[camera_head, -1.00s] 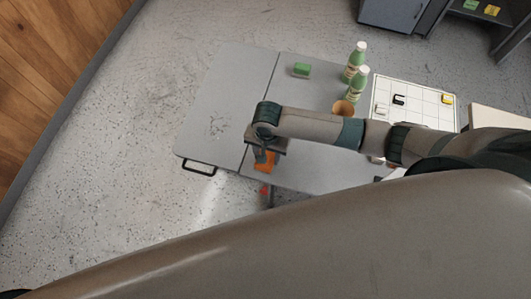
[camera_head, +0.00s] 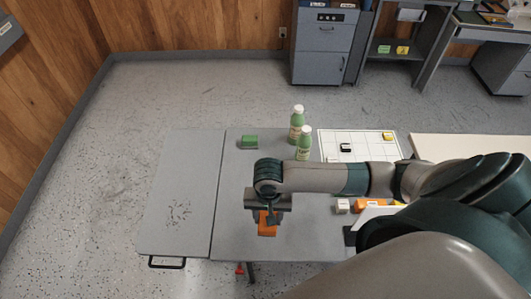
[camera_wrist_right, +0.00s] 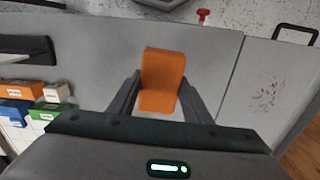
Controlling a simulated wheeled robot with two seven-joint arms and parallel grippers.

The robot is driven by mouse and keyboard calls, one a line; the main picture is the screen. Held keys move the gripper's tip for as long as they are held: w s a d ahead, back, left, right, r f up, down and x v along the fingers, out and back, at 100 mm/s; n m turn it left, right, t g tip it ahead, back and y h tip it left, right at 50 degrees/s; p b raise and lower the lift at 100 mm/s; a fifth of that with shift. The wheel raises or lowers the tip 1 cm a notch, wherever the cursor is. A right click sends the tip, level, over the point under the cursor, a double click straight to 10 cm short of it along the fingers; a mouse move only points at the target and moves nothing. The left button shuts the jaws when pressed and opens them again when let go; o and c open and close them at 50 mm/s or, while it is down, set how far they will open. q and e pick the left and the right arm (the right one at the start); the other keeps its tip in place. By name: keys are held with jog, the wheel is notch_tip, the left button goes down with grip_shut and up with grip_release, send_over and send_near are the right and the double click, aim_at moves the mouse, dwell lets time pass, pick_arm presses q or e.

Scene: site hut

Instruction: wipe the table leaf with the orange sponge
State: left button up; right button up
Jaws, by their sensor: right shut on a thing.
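The orange sponge (camera_head: 267,229) is between the fingers of my right gripper (camera_head: 267,212), over the main tabletop near its front edge. In the right wrist view the sponge (camera_wrist_right: 162,65) sits upright between both fingers (camera_wrist_right: 161,88), which are shut on it. I cannot tell whether it touches the table. The grey table leaf (camera_head: 185,160) is on the left, past a seam. Dark specks (camera_head: 179,210) lie on it, and they also show in the right wrist view (camera_wrist_right: 265,95). My left gripper is not in view.
Small boxes (camera_head: 370,204) lie right of the gripper. A black handle (camera_head: 167,263) sticks out from the leaf's front edge. The leaf's surroundings look clear.

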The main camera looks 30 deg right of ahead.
jog(key=o, duration=0.5)
jog(key=shift+c, duration=0.2)
jog(key=c, duration=0.4)
jog(key=shift+w+a+r+b, duration=0.2)
jog(key=shift+w+a+b, duration=0.05)
jog(key=shift+w+b, duration=0.25)
jog(key=w+a+r+n+b, duration=0.1)
jog(key=r+n+b, duration=0.1)
jog(key=r+b, duration=0.2)
jog(key=w+a+r+n+b, duration=0.1)
jog(key=w+r+n+b, duration=0.1)
jog(key=r+n+b, duration=0.1)
jog(key=w+r+n+b, duration=0.2)
jog(key=r+b, duration=0.4)
jog(key=b, duration=0.1)
jog(key=shift+a+b, duration=0.35)
jog(key=shift+a, duration=0.05)
